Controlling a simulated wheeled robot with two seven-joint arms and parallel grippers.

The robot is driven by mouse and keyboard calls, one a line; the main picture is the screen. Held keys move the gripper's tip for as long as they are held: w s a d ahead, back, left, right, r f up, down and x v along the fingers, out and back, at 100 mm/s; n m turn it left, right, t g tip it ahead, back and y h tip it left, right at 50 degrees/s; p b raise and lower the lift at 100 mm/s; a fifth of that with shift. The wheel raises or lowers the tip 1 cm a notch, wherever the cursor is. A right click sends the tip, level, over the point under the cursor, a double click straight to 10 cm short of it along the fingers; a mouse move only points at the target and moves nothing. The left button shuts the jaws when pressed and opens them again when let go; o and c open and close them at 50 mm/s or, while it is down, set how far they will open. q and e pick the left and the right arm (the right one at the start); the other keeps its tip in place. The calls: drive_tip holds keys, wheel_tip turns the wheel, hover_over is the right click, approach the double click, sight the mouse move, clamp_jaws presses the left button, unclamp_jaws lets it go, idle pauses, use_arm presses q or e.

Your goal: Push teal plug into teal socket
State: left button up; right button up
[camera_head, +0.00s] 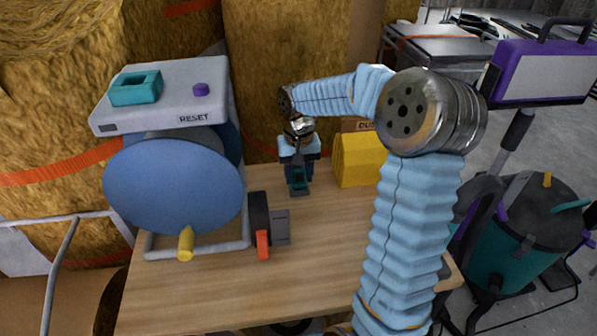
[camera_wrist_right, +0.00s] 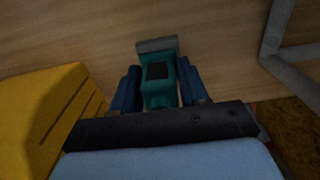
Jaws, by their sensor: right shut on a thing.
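The teal plug (camera_head: 299,176) is between the fingers of my right gripper (camera_head: 299,170) in the head view, near the back of the wooden table. In the right wrist view the plug (camera_wrist_right: 160,78) is teal with a dark patch and a grey end, and the blue fingers of my right gripper (camera_wrist_right: 160,88) are on both sides of it. The teal socket (camera_head: 136,88) is a raised block with a rectangular opening on top of the grey panel, at the upper left. The gripper and plug are to the right of the socket and apart from it. My left gripper is not in view.
The grey panel (camera_head: 209,72) has a purple button (camera_head: 201,90) and a RESET label, above a blue drum (camera_head: 173,186). A yellow box (camera_head: 359,160) stands just right of my right gripper.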

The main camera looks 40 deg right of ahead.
drive_tip(key=shift+f, duration=0.2)
drive_tip(key=o, duration=1)
drive_tip(key=shift+r, duration=0.1)
drive_tip(key=r, duration=1.2)
drive_tip(key=shift+w+r, duration=0.2)
drive_tip(key=shift+r, duration=0.05)
drive_tip(key=shift+r+p, duration=0.3)
drive_tip(key=shift+r, duration=0.3)
